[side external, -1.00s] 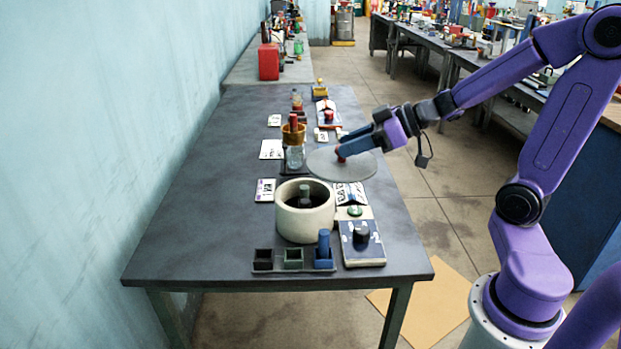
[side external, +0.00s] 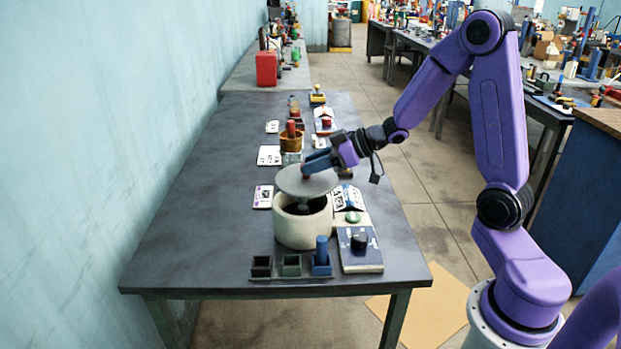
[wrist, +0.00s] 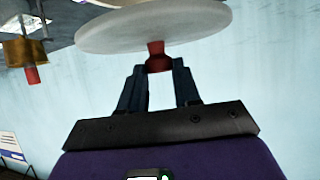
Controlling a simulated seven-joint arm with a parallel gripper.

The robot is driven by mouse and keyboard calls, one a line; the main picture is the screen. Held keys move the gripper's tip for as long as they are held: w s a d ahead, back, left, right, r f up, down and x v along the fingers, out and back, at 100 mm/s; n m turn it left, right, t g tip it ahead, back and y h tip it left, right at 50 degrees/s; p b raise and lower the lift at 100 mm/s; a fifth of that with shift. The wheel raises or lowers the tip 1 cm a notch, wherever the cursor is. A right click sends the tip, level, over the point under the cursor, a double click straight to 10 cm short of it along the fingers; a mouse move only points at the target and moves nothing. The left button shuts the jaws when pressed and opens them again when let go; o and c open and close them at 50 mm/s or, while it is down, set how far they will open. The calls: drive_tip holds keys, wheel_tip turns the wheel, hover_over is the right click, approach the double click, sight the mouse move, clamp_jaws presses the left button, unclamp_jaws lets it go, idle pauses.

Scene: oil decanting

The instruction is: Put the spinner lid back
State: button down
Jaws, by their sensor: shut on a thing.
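The spinner lid (side external: 292,183) is a pale grey disc with a red knob. My gripper (side external: 310,172) is shut on the knob; the wrist view shows the red knob (wrist: 156,56) between the fingertips, with the disc (wrist: 150,27) beyond it. The spinner (side external: 300,232) is a round cream pot near the front of the table. The lid hangs above the pot's mouth, apart from the rim at the front, and looks slightly tilted. A dark gap with a dark post shows between them. The back of the rim is hidden by the lid.
A rack (side external: 291,272) with several small blocks and a blue upright piece stands in front of the pot. A blue box with a black knob (side external: 359,243) and a green button (side external: 352,217) are to its right. An orange cup (side external: 292,141) stands behind. The table's left side is clear.

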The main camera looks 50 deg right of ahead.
sight(311, 178)
drive_tip(key=shift+w+f, duration=0.75)
drive_tip(key=shift+f, duration=0.1)
drive_tip(key=shift+w+f, duration=0.1)
drive_tip(key=shift+f, duration=1.5)
drive_tip(key=shift+f, duration=0.6)
drive_tip(key=c, duration=0.8)
unclamp_jaws()
